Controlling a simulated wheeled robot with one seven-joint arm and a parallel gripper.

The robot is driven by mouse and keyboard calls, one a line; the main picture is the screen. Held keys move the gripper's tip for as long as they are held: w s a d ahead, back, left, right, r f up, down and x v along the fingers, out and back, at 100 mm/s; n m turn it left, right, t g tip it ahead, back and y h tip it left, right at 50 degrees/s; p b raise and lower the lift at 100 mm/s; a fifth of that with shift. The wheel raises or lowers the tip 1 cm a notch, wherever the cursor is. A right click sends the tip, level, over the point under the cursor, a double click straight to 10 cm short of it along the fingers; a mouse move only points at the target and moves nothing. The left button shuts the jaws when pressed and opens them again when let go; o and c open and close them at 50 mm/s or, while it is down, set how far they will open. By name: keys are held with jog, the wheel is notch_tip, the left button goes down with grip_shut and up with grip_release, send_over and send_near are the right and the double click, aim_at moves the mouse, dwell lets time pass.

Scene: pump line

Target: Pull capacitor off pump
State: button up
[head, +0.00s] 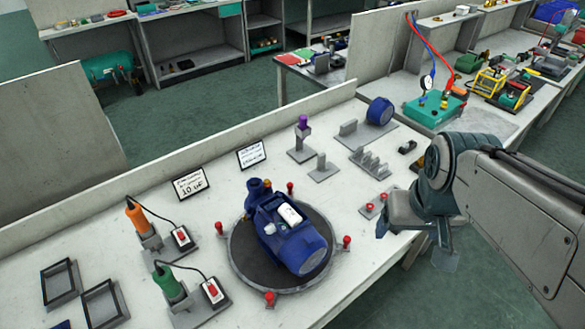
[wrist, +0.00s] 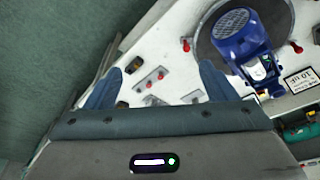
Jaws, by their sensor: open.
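The blue pump (head: 300,248) lies on a round dark turntable (head: 240,262) with red knobs around its rim. The white capacitor (head: 290,213) sits on top of the pump body. In the wrist view the pump (wrist: 240,35) is at the upper right, with the white capacitor (wrist: 257,69) near its lower end. My gripper (wrist: 160,85) is open and empty, its two blue fingers spread wide. In the head view my gripper (head: 405,215) is at the bench's front edge, to the right of the turntable and apart from the pump.
An orange-handled tool (head: 137,217) and a green-handled tool (head: 168,285) stand in holders left of the turntable. A 10 uF sign (head: 190,184) stands behind. Grey fixtures (head: 370,162) and a small plate with red knobs (head: 374,206) lie between turntable and arm.

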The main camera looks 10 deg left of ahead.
jog(key=w+a+f+n+g, duration=0.2)
jog(key=w+a+n, duration=0.3)
jog(key=w+a, duration=0.5)
jog(key=n, duration=0.3)
send_over(289, 213)
jog(key=shift+g, duration=0.4)
notch_tip(289, 213, down, 4)
jog(key=shift+w+f, duration=0.1)
jog(key=shift+f+b, duration=1.6)
jog(key=shift+f, duration=0.95)
jog(key=shift+f, duration=0.25)
jog(key=shift+f+b, duration=0.5)
jog(key=shift+b, duration=0.05)
jog(key=shift+f, duration=0.15)
